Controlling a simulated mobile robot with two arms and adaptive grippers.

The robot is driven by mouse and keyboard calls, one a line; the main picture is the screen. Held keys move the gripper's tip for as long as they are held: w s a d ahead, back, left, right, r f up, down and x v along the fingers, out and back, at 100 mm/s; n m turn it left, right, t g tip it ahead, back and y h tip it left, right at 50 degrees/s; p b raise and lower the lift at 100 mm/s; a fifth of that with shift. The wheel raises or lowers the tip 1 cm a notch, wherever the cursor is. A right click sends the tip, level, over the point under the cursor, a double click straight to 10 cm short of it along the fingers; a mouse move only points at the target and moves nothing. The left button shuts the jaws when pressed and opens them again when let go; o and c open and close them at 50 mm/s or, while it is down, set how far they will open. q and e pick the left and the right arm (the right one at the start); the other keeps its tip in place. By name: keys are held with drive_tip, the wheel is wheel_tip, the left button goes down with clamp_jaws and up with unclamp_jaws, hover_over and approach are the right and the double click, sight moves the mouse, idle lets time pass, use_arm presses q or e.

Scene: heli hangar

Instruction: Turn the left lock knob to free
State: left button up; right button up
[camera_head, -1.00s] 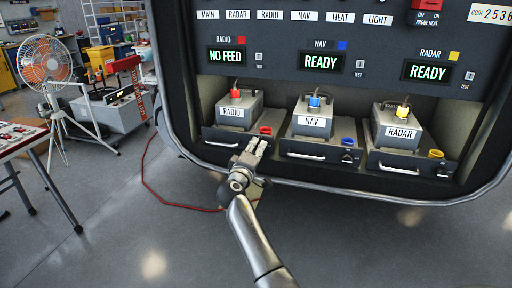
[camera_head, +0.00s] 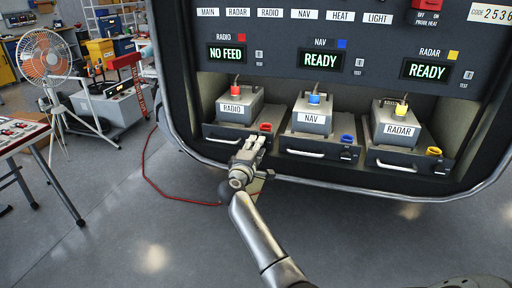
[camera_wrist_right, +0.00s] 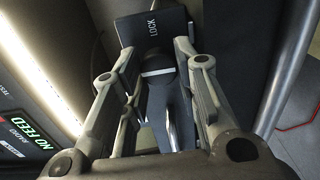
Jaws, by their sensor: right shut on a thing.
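The left lock knob (camera_wrist_right: 156,66) is a dark round knob with a pale line across it, below a "LOCK" label (camera_wrist_right: 153,28) in the right wrist view. My right gripper (camera_wrist_right: 157,55) has its fingers on both sides of the knob and is shut on it. In the head view my right gripper (camera_head: 256,142) is at the front of the tray under the RADIO unit (camera_head: 238,108) and hides this knob. The display above RADIO (camera_head: 227,54) reads "NO FEED". My left gripper is not in view.
The NAV unit (camera_head: 312,119) and RADAR unit (camera_head: 400,130) sit on similar trays to the right, with displays reading "READY". A curved metal rail (camera_head: 350,187) runs below the trays. A red cable (camera_head: 150,178) lies on the floor. A fan (camera_head: 45,60) stands left.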

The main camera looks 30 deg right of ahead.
drive_tip(key=o, duration=1)
drive_tip(key=shift+w, duration=0.1)
drive_tip(key=shift+v, duration=4.1)
drive_tip(key=shift+d, duration=0.1)
